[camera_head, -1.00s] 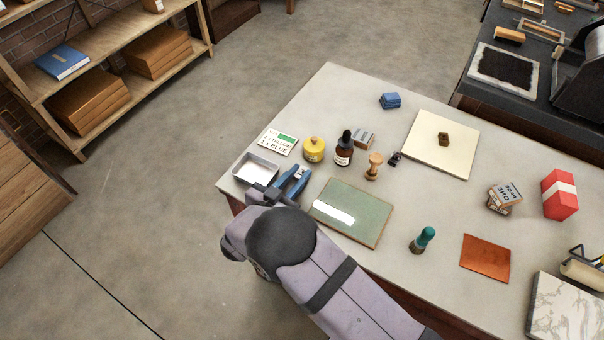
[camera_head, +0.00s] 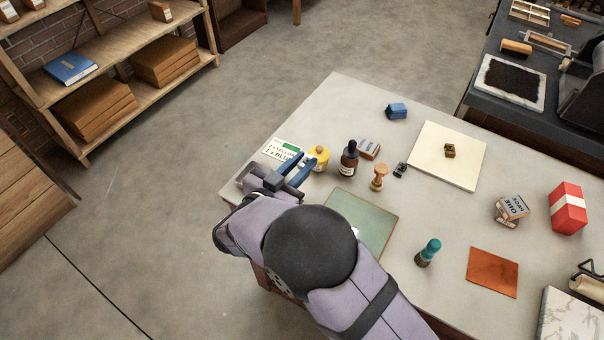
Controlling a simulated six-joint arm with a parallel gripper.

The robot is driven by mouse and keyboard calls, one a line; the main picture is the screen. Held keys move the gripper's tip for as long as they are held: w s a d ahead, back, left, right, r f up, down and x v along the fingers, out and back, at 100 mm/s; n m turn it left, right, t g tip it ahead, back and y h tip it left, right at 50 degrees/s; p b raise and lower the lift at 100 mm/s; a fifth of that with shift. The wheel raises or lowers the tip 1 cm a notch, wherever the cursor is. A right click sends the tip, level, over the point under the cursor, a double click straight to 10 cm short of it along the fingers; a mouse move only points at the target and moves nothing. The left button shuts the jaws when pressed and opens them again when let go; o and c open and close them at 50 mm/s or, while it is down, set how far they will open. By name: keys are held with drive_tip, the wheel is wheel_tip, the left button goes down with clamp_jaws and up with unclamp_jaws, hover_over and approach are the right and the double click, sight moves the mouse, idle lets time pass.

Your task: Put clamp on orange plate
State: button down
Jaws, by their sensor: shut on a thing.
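The orange plate (camera_head: 493,271) lies flat and bare at the right front of the pale table. My gripper is far from the orange plate and from this piece.
A green board (camera_head: 368,215) is partly hidden by my arm. A red box (camera_head: 567,207) stands behind the orange plate.

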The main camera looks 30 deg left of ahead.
drive_tip(key=shift+r, duration=0.65)
drive_tip(key=shift+d, duration=0.1)
